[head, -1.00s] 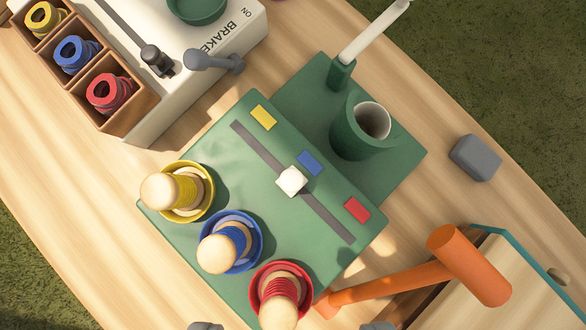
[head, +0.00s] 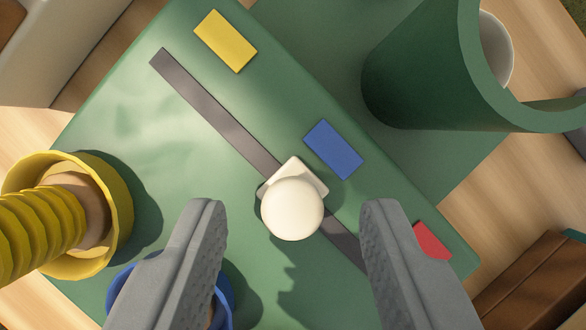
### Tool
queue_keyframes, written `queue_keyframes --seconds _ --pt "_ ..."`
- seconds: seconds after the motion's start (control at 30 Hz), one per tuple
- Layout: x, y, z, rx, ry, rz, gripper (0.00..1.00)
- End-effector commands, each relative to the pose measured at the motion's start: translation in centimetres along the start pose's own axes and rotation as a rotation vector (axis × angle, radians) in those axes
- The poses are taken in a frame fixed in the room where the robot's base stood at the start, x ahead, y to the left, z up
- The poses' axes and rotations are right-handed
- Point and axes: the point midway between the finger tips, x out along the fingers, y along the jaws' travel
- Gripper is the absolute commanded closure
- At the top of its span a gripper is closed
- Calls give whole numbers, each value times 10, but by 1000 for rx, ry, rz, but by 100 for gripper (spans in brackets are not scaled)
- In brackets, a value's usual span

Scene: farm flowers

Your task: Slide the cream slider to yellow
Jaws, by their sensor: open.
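The cream slider (head: 292,207) has a round knob on a square base and sits on a dark slot (head: 215,112) in the green board (head: 130,110). It stands beside the blue mark (head: 334,149). The yellow mark (head: 226,40) lies near the slot's upper-left end, and the red mark (head: 432,241) near its lower-right end, partly hidden by a finger. My gripper (head: 293,215) is open, with one finger on each side of the knob and a gap on both sides. The slot's lower end is hidden behind the right finger.
A yellow cup with a ribbed yellow spool (head: 45,225) stands at the left. A blue cup (head: 122,290) is mostly hidden behind my left finger. A large green holder (head: 420,75) stands at the upper right. The slot between slider and yellow mark is clear.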

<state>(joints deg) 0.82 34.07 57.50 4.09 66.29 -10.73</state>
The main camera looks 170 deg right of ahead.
Motion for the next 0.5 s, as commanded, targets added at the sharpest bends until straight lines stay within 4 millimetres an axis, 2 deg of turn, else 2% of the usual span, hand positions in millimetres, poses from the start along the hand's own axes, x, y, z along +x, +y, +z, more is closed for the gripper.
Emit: queue_keyframes --seconds 0.13,0.43,0.5 --pt "8 0 0 0 0 0 58" --pt "10 0 0 0 0 0 58" --pt "10 0 0 0 0 0 70"
